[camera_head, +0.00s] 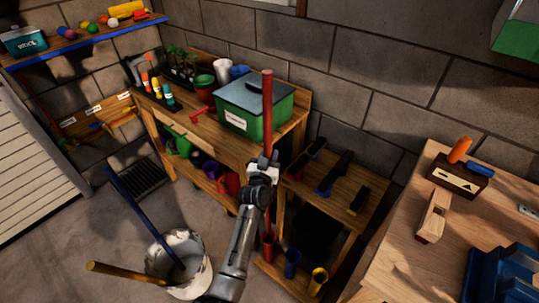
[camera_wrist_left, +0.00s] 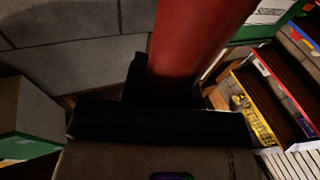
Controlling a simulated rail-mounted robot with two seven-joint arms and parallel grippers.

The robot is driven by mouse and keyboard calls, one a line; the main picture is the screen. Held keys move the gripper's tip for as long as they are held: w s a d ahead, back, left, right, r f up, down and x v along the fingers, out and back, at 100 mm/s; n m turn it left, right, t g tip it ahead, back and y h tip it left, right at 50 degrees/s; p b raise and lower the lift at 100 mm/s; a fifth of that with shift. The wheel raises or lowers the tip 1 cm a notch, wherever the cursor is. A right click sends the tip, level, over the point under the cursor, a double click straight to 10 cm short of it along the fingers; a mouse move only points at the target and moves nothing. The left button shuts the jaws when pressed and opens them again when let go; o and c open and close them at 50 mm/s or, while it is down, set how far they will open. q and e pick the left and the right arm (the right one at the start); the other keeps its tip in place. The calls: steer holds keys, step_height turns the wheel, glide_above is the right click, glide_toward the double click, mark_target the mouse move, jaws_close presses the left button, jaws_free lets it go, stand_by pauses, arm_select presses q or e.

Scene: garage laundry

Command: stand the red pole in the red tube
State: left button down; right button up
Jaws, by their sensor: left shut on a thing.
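The red pole (camera_head: 267,110) stands about upright in the head view, in front of the green bin. My left gripper (camera_head: 263,168) is shut on it partway down its length. In the left wrist view the red pole (camera_wrist_left: 198,40) rises large and close between my dark fingers (camera_wrist_left: 160,115). The red tube (camera_head: 268,248) stands low on the rack at the front, below my gripper and in line with the pole. My gripper and arm hide part of the pole's lower length, and I cannot tell whether its foot is in the tube. My right gripper is not in view.
A blue tube (camera_head: 292,264) and a yellow tube (camera_head: 317,281) stand right of the red one. A green bin (camera_head: 252,106) is on the bench behind. A white bucket (camera_head: 180,262) holds blue and yellow poles at the left. A wooden workbench (camera_head: 400,255) is at the right.

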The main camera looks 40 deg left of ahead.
arm_select(q)
step_height(320, 180, down, 22)
steer(key=b, duration=1.4)
stand_by(0.8)
stand_by(0.5)
